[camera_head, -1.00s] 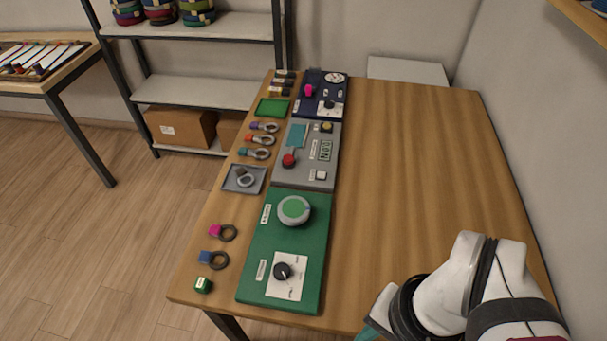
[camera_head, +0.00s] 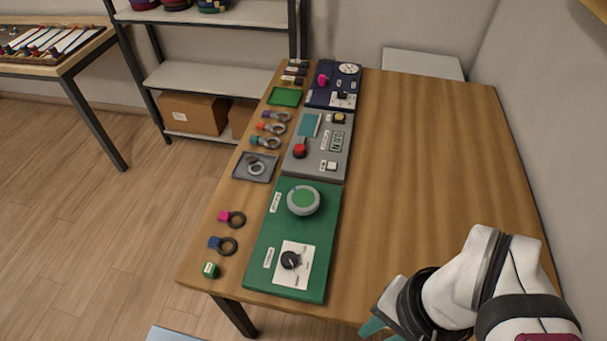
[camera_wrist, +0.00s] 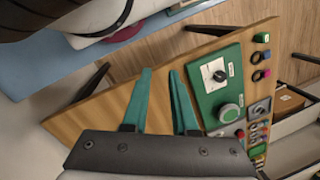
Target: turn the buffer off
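A green panel (camera_head: 265,262) lies on the near part of the table. It carries a round grey knob with a green top (camera_head: 303,200) and a black dial (camera_head: 290,260) on a white plate. The labels are too small to read, so I cannot tell which panel is the buffer. The wrist view also shows the green panel (camera_wrist: 219,98), the round knob (camera_wrist: 229,113) and the black dial (camera_wrist: 219,76). My gripper (camera_wrist: 160,72) is open and empty, its teal fingers apart, and it touches no control. In the head view it (camera_head: 372,328) is at the table's near edge, right of the panel.
A grey panel (camera_head: 325,165) with a red knob (camera_head: 300,150) and a display lies beyond. A dark blue panel (camera_head: 320,96) is farthest. Rings with coloured tags, a grey tray (camera_head: 240,174) and a green tray (camera_head: 284,97) line the left. The table's right half (camera_head: 430,150) is clear.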

